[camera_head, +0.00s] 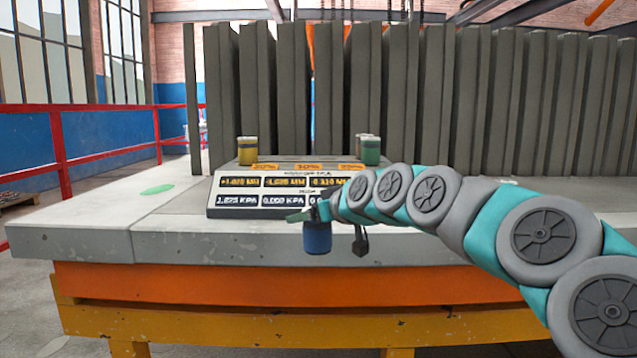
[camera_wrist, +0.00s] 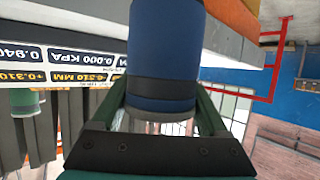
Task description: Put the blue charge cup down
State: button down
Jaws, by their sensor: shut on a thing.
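The blue charge cup (camera_head: 317,238) is held in my gripper (camera_head: 316,215) in front of the table's front edge, below the readout console in the picture. My gripper is shut on it. The cup also fills the upper middle of the wrist view (camera_wrist: 165,50), with a dark band around it, between my two gripper fingers (camera_wrist: 164,95). That view is turned, with the readouts upside down. A flat green patch (camera_head: 157,189) lies on the bare left part of the table top.
The console (camera_head: 225,198) stands near the front edge of the grey table (camera_head: 180,243). A yellow cup (camera_head: 247,151) and a green cup (camera_head: 370,152) stand at its back, with another cup partly hidden. Tall grey panels (camera_head: 430,100) line the back.

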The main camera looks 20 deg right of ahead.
jog(key=w+a+f+m+h, duration=0.1)
jog(key=a+f, duration=0.1)
jog(key=f, duration=1)
jog(key=w+a+f+m+h, duration=0.1)
jog(key=f, duration=1.1)
jog(key=w+a+f+m+h, duration=0.1)
jog(key=a+f+h, duration=0.1)
jog(key=f, duration=1)
jog(key=shift+w+a+f+m+t, duration=0.15)
jog(key=shift+w+a+m+t, duration=0.15)
jog(key=shift+t, duration=0.1)
jog(key=shift+d, duration=0.1)
